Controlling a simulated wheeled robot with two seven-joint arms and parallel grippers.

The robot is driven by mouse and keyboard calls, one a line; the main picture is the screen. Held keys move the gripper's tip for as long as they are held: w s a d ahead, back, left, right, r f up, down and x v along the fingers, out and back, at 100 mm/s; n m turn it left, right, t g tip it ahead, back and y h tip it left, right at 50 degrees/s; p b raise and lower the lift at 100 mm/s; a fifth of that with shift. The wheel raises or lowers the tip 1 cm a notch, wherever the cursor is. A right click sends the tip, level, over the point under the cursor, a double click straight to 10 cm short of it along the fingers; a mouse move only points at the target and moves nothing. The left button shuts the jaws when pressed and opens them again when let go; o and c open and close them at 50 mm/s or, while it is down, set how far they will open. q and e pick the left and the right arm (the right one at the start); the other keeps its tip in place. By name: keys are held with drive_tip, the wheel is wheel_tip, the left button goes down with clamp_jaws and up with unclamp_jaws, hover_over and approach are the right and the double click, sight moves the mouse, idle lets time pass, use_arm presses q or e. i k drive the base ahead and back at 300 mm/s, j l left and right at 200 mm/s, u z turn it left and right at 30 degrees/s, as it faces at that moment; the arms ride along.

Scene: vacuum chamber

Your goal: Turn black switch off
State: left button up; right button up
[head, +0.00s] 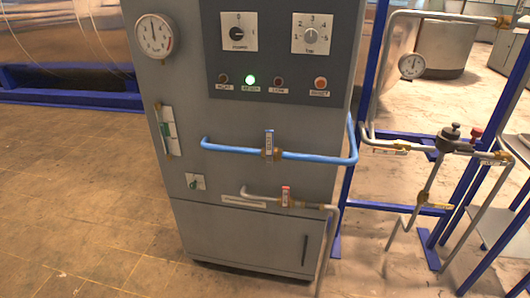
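A black rotary switch (237,33) sits on a white square plate at the upper left of the dark control panel on a grey cabinet (255,190). A small light mark on its knob points left. A grey rotary knob (311,36) with numbers around it is on a second white plate to its right. Neither of my grippers shows in the head view.
Below the knobs are a lit green lamp (250,80), two dark lamps and a red button (320,83). A gauge (155,36) is on the cabinet's left side. Blue (320,157) and grey pipes cross the cabinet front. The floor at left is clear.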

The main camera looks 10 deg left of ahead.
sight(236, 33)
drive_tip(key=i+j, duration=0.1)
drive_tip(key=j, duration=0.3)
drive_tip(key=i+j+u, duration=0.15)
drive_tip(key=j, duration=0.2)
drive_tip(key=i+j, duration=0.1)
drive_tip(key=j, duration=0.3)
drive_tip(key=u, duration=0.05)
